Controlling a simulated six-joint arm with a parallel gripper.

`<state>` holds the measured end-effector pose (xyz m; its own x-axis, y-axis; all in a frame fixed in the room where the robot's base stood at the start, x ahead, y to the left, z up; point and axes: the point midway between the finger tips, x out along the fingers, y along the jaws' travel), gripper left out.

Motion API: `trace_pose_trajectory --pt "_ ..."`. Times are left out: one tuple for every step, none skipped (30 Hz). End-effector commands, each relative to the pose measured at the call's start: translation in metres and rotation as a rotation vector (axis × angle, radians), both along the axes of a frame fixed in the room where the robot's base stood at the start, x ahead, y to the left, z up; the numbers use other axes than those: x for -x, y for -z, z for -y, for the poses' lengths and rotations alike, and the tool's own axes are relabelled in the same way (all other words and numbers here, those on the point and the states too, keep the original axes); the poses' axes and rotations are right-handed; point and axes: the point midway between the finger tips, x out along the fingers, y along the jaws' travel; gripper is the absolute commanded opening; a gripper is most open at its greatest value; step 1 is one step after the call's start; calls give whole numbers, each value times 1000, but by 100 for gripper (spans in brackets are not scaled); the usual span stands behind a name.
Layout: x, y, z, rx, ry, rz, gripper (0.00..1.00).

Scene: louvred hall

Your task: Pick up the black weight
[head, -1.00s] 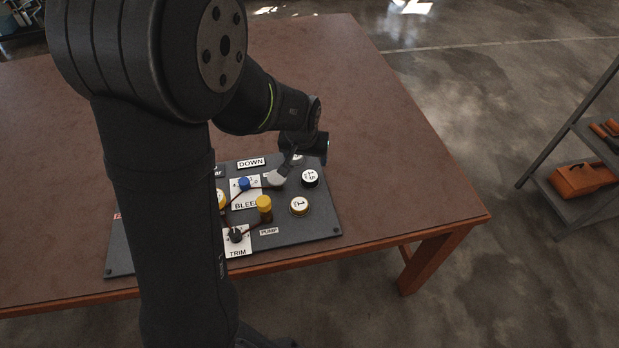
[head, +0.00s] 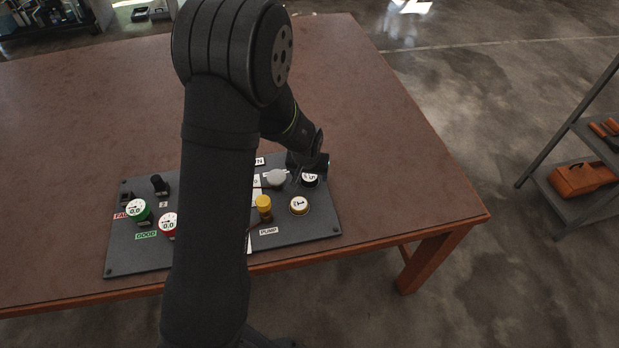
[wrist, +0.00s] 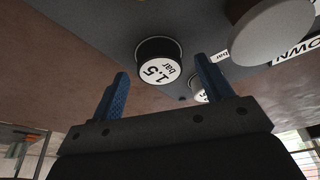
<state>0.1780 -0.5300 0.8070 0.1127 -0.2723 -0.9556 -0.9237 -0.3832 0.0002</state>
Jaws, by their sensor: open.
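The black weight (wrist: 158,50) is a short black cylinder with a white top marked "1.5 bar". In the wrist view it lies just ahead of my open fingers, lined up with the gap between them. In the head view the black weight (head: 310,181) stands near the right edge of the dark board (head: 322,223), its far side partly hidden by my gripper. My gripper (wrist: 161,68) is open and empty, with two blue fingers apart. No contact with the weight is visible.
A round grey knob (head: 275,178) is close on the weight's left. A brass-rimmed weight (head: 299,206) and a yellow-capped part (head: 264,204) are nearer the front. A green gauge (head: 138,210) and red gauge (head: 168,224) are at left. The brown table (head: 400,180) is clear to the right.

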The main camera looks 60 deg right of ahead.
Motion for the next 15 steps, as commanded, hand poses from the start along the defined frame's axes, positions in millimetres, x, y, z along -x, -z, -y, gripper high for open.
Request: trace_pose_trajectory --pt "-1 4 1 -1 0 0 72" --pt "-1 6 2 0 0 0 72" --pt "-1 7 2 1 0 0 72" --pt "-1 7 3 2 0 1 72" --pt "-1 8 3 2 0 1 72" --pt "-1 8 3 2 0 1 72" --pt "-1 8 3 2 0 1 72" --pt "-1 8 3 2 0 1 72" --pt "-1 8 3 2 0 1 72" --pt "-1 8 3 2 0 1 72" --pt "-1 8 3 2 0 1 70" --pt "-1 8 3 2 0 1 63" --pt "-1 8 3 1 0 0 57" --pt "-1 8 2 1 0 0 51" --pt "-1 8 2 1 0 0 43"
